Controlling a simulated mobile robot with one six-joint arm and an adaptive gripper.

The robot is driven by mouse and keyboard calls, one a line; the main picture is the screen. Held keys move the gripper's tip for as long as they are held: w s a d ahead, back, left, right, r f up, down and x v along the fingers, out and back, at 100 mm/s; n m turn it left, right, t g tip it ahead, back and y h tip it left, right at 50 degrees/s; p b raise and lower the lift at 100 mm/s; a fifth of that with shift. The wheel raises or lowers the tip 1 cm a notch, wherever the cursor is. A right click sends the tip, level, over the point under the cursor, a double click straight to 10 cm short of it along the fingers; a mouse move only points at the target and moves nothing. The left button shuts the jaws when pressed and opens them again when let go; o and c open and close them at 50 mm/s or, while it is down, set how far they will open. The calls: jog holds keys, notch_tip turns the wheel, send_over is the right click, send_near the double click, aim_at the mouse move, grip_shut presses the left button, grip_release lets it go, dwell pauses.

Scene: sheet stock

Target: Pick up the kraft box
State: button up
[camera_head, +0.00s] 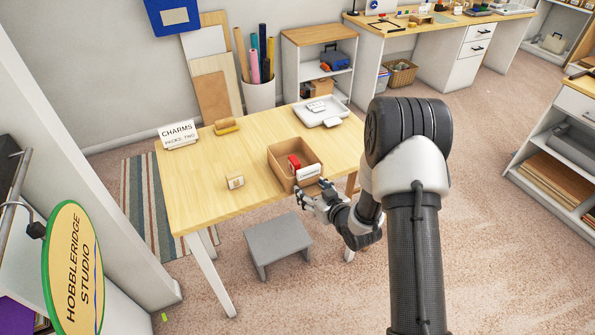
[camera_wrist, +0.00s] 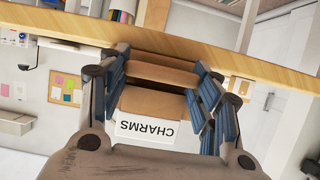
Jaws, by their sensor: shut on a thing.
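The kraft box (camera_head: 280,165) is an open brown carton at the front right of the table, with a red item (camera_head: 294,162) inside and a white label on its near side. In the wrist view the kraft box (camera_wrist: 152,103) lies between my fingers, its CHARMS label (camera_wrist: 147,131) upside down. My gripper (camera_head: 318,195) is at the box's near right corner, shut on it. The fingers also show in the wrist view (camera_wrist: 160,85). I cannot tell whether the box is clear of the tabletop.
The wooden table (camera_head: 205,203) also bears a CHARMS sign (camera_head: 178,134), a small carton (camera_head: 235,181), a tan roll-like item (camera_head: 226,126) and a pale tray (camera_head: 321,112). A grey stool (camera_head: 278,241) stands before it. The table's front left is clear.

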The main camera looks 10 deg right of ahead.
jog(key=shift+r, duration=0.15)
notch_tip(320, 180, up, 20)
jog(key=p, duration=0.5)
jog(key=shift+p, duration=0.35)
